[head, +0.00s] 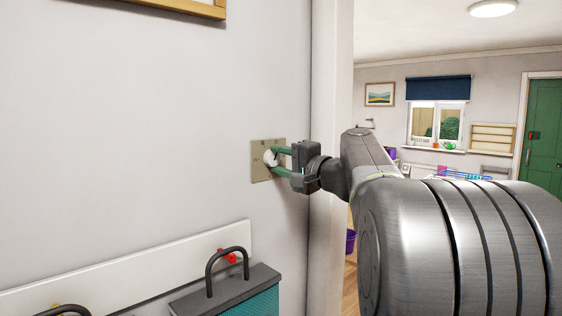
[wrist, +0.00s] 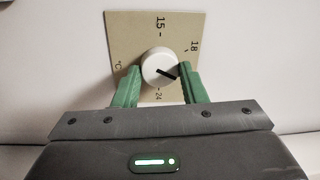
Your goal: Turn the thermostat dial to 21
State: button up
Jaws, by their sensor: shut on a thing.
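The thermostat dial (wrist: 157,62) is a white round knob with a black pointer mark. It sits on a beige plate (wrist: 124,32) on the wall. In the wrist view the plate shows 15 at the top, 18 at upper right and 24 below the dial. The pointer aims right and slightly down, between 18 and 24, toward the right finger; no 21 label is visible, and that finger covers that part of the plate. My gripper (wrist: 159,82) is shut on the dial, one green finger on each side. The head view also shows the dial (head: 269,158) between the fingers.
A teal box with a dark handled lid (head: 225,288) stands below the plate, near a white rail (head: 130,272) on the wall. A white door frame (head: 325,80) is just right of the plate. A room with a window and green door lies beyond.

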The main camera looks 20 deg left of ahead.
jog(key=shift+m, duration=0.3)
jog(key=o, duration=1)
jog(key=shift+d, duration=0.15)
jog(key=b+v, duration=0.3)
jog(key=v, duration=1)
jog(key=shift+s+d+b, duration=0.2)
jog(key=shift+d+b, duration=0.1)
jog(key=shift+a+f, duration=0.1)
jog(key=shift+a, duration=0.05)
jog(key=p+x, duration=0.3)
jog(key=x, duration=1)
jog(key=shift+w+a+p, duration=0.2)
jog(key=shift+a+p, duration=0.1)
jog(key=shift+p, duration=0.05)
jog(key=shift+d, duration=0.1)
